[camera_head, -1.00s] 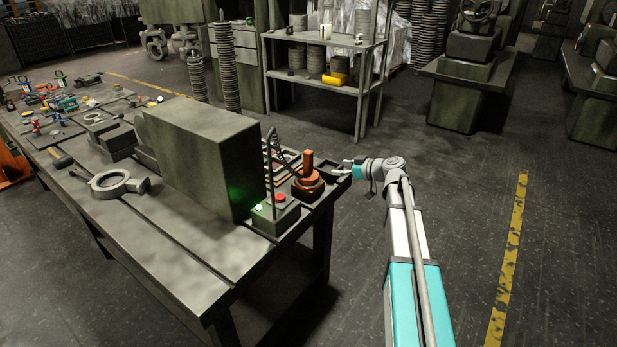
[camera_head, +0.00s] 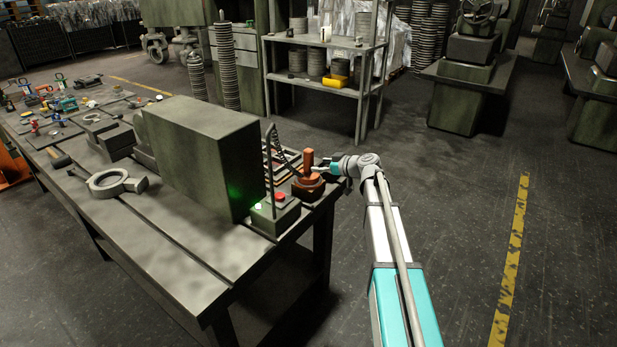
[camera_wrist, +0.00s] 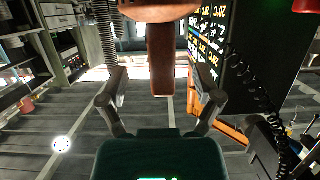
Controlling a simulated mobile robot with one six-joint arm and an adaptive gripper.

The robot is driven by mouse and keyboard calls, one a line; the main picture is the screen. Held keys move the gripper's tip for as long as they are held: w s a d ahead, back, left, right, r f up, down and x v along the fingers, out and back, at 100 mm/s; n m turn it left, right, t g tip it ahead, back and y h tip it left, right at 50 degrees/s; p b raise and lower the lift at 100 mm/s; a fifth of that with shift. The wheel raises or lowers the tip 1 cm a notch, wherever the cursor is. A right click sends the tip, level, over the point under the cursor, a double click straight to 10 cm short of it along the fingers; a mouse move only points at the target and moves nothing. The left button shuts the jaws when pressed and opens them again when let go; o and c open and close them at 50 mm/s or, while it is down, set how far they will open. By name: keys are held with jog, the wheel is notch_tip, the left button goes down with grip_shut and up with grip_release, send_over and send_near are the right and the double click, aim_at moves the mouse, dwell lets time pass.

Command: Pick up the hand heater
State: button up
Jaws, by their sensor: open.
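The hand heater appears to be the reddish-brown piece with an upright handle (camera_head: 308,160) and a round body, standing at the table's right end. In the wrist view its handle (camera_wrist: 161,62) hangs from the round body (camera_wrist: 158,10), so that picture looks upside down. My gripper (camera_head: 319,171) comes in from the right, close beside the handle. In the wrist view the two fingers of my gripper (camera_wrist: 161,82) are spread wide, with the handle between them in the picture and a gap on each side. I cannot tell how deep the handle sits between the fingers.
A green control box (camera_head: 275,215) with a red button and a coiled cable stands just left of the heater. A ring-shaped casting (camera_head: 107,183) lies further left on the table (camera_head: 180,265). The floor at right is clear.

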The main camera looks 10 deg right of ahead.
aim_at(312, 164)
jog(key=shift+w+a, duration=0.1)
jog(key=shift+a, duration=0.05)
jog(key=shift+b+x, duration=0.7)
jog(key=shift+x, duration=1.85)
grip_shut()
